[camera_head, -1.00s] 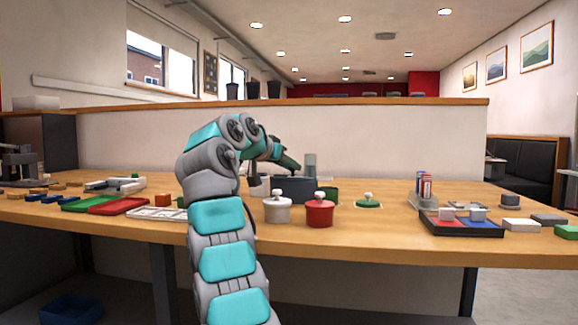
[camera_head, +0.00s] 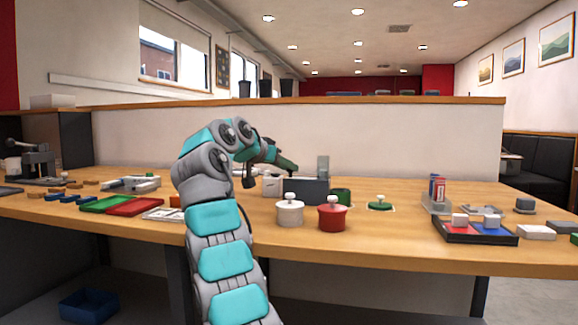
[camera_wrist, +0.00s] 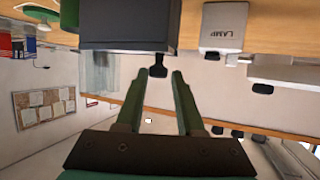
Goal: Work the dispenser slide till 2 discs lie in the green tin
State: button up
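The dispenser (camera_head: 305,191) is a dark grey box with a lighter grey upright column, standing mid-table in the head view. In the wrist view its dark body (camera_wrist: 125,25) fills the top, with a black tab (camera_wrist: 158,71) sticking out. My gripper (camera_wrist: 159,73) is open, its two green fingertips on either side of this tab; contact cannot be told. In the head view my gripper (camera_head: 290,164) is left of the column. The green tin (camera_head: 341,195) stands right of the dispenser, partly behind the red pot; it also shows in the wrist view (camera_wrist: 69,12). Its inside and any discs are hidden.
A white pot (camera_head: 290,213) and a red pot (camera_head: 332,217) stand in front. A green lid (camera_head: 380,205) lies to the right. A light grey LAMP box (camera_wrist: 222,28) is beside the dispenser. A low wall (camera_head: 400,140) runs behind the table.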

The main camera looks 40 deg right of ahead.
jog(key=shift+o, duration=0.6)
jog(key=shift+a, duration=0.1)
jog(key=shift+a, duration=0.15)
jog(key=v, duration=0.7)
jog(key=shift+a+r, duration=0.2)
jog(key=shift+s, duration=0.1)
dwell(1.0)
